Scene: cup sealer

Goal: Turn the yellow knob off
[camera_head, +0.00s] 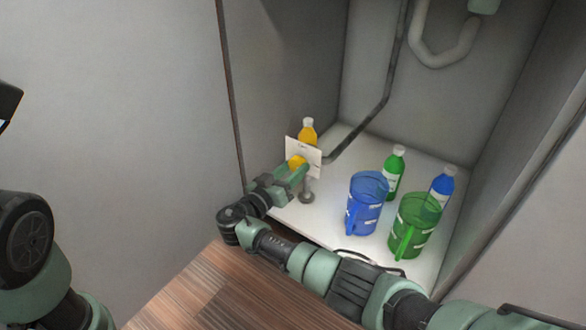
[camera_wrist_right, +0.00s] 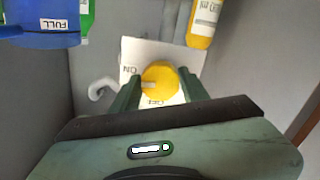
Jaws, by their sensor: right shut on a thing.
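The yellow knob (camera_head: 297,162) sits on a white plate (camera_head: 303,150) inside the cabinet. In the right wrist view the knob (camera_wrist_right: 160,80) is between the two green fingers of my right gripper (camera_wrist_right: 160,92), which is shut on it. The plate (camera_wrist_right: 133,55) reads ON at the left and has partly hidden lettering, likely OFF, below the knob. A pale mark on the knob points left, toward ON. In the head view my right gripper (camera_head: 291,174) reaches the knob from the front. My left arm shows at the left edge, but its fingers do not show.
A yellow bottle (camera_head: 307,132) stands behind the plate. A blue jug (camera_head: 367,203), a green jug (camera_head: 414,226), a green bottle (camera_head: 394,173) and a blue bottle (camera_head: 442,185) stand to the right on the cabinet floor. A dark pipe (camera_head: 375,112) runs up behind; cabinet walls are close.

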